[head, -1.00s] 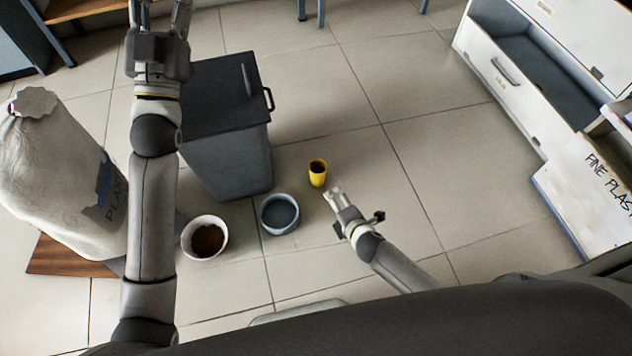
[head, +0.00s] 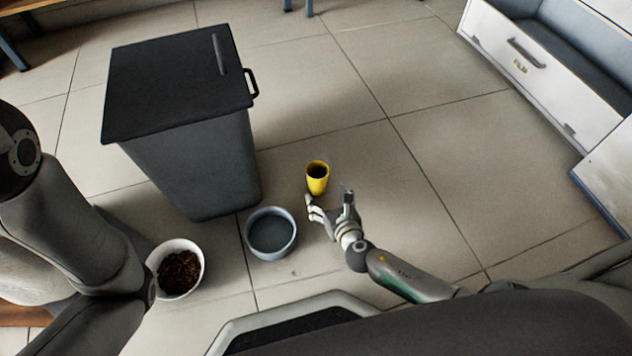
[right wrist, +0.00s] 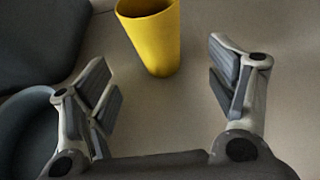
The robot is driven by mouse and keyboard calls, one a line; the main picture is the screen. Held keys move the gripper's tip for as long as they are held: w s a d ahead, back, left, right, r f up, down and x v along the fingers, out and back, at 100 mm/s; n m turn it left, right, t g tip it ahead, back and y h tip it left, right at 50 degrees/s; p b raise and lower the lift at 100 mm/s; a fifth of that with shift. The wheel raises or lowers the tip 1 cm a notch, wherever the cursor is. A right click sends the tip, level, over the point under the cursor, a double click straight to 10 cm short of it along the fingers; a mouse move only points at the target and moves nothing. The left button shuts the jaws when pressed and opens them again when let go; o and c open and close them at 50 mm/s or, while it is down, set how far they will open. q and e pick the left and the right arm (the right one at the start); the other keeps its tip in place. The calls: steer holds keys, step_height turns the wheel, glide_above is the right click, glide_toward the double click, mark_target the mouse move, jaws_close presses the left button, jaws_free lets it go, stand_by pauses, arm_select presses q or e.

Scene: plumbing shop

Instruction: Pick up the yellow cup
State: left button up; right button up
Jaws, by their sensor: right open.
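The yellow cup (head: 317,179) stands upright and open-topped on the tiled floor. It also shows in the right wrist view (right wrist: 157,42), upper middle, its rim cut by the frame's top edge. My right gripper (head: 328,198) is open and empty, its fingers pointing toward the cup from the near side. In the right wrist view the two fingers (right wrist: 160,80) are spread wide, with the cup ahead of the gap between them and not visibly touched. My left arm shows at the left edge of the head view, but its gripper is out of frame.
A grey lidded bin (head: 200,160) stands left of the cup. A blue-grey bowl (head: 271,253) and a white bowl with brown contents (head: 163,291) sit nearer me. White drawers (head: 500,38) stand at the right. The floor right of the cup is clear.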

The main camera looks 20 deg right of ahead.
mark_target(321, 187)
steer(key=b+x, duration=0.1)
steer(key=x, duration=0.3)
steer(key=shift+f+b, duration=0.1)
steer(key=shift+b, duration=0.2)
steer(key=b+x, duration=0.3)
steer(key=x, duration=0.1)
steer(key=shift+a, duration=0.15)
steer(key=shift+w+b, duration=0.3)
steer(key=shift+w, duration=0.1)
steer(key=shift+c, duration=0.2)
steer(key=c, duration=1.1)
